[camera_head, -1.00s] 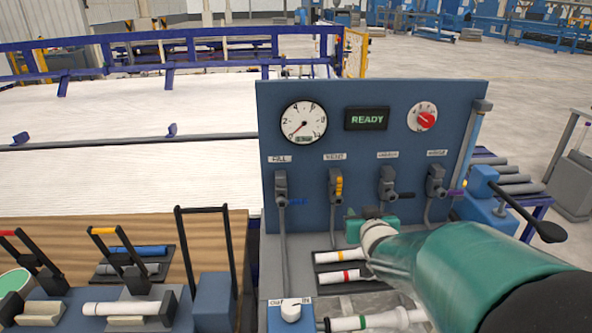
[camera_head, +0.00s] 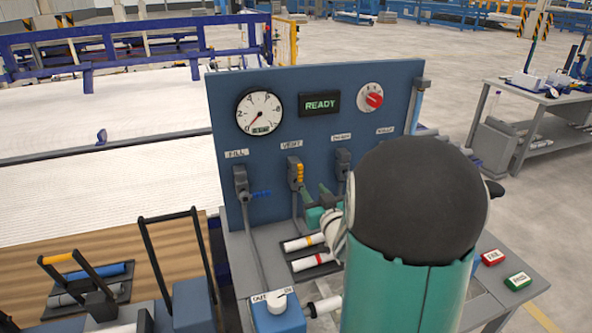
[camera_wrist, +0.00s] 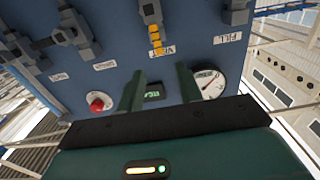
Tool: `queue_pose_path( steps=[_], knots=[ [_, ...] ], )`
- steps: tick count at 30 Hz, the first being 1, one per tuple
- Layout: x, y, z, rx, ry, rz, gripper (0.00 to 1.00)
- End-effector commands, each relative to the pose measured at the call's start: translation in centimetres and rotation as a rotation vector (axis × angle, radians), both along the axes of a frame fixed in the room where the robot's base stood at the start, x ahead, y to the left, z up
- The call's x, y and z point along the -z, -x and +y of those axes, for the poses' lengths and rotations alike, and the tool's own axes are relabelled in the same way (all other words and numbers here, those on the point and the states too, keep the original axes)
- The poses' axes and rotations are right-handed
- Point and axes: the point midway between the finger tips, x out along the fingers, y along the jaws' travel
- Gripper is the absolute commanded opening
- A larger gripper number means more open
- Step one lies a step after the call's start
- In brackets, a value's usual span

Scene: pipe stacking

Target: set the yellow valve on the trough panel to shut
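The yellow valve (camera_head: 298,172) sits on the blue trough panel (camera_head: 330,75) under the label VENT. In the wrist view, which is upside down, the yellow handle (camera_wrist: 154,38) is near the top centre. My gripper (camera_head: 316,192) is just below and right of the valve in the head view, in front of the panel. In the wrist view its two teal fingers (camera_wrist: 160,78) are apart with nothing between them. They point toward the valve, and I see no contact. My arm hides the panel's lower right.
A blue-handled FILL valve (camera_head: 241,183) is left of the yellow one; another valve (camera_head: 343,163) is close on the right. A gauge (camera_head: 259,113), READY display (camera_head: 320,103) and red knob (camera_head: 373,98) are above. Marked pipes (camera_head: 305,242) and a blue knob box (camera_head: 279,312) lie below.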

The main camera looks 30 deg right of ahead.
Motion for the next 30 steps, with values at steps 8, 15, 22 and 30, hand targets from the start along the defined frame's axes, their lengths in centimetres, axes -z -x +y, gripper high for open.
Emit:
queue_pose_path(
  steps=[8, 15, 22, 30],
  knots=[
    [0.1, -5.0, -1.5, 0.001, 0.001, 0.001, 0.35],
    [0.0, -9.6, -2.4, 0.000, 0.001, 0.000, 0.35],
    [0.1, -12.0, -3.0, 0.001, 0.000, 0.002, 0.35],
    [0.0, -12.3, -3.0, 0.002, 0.000, 0.001, 0.35]
  ],
)
